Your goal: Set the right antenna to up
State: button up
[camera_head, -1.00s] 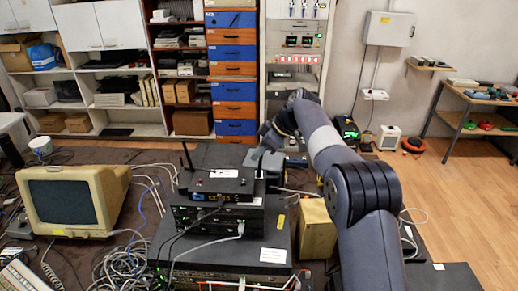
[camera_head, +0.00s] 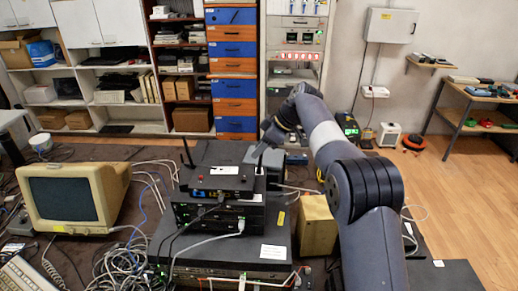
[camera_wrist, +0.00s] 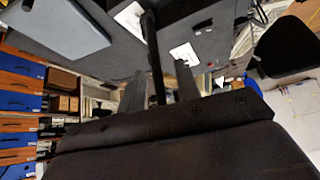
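The router (camera_head: 222,181) is a dark box with a white label on top of a stack of network devices. Its left antenna (camera_head: 187,153) stands nearly upright, leaning a little left. The right antenna (camera_head: 260,161) is a thin black stick at the router's right side, close to my gripper (camera_head: 266,146). In the wrist view the right antenna (camera_wrist: 154,55) runs between the two fingers of my gripper (camera_wrist: 160,88). Gaps show on both sides of it, so the fingers look open around it and not clamped. The head view does not show the fingertips clearly.
The device stack (camera_head: 225,215) stands on a larger dark unit (camera_head: 190,250) with cables in front. An old beige monitor (camera_head: 75,198) is at the left. A tan box (camera_head: 317,226) stands right of the stack, below my arm. A grey object (camera_wrist: 55,25) is near the gripper.

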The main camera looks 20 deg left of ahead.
jog(key=v, duration=1)
jog(key=x, duration=1.1)
jog(key=shift+d+f, duration=0.1)
jog(key=shift+d, duration=0.25)
jog(key=shift+a+r, duration=0.15)
jog(key=shift+r, duration=0.15)
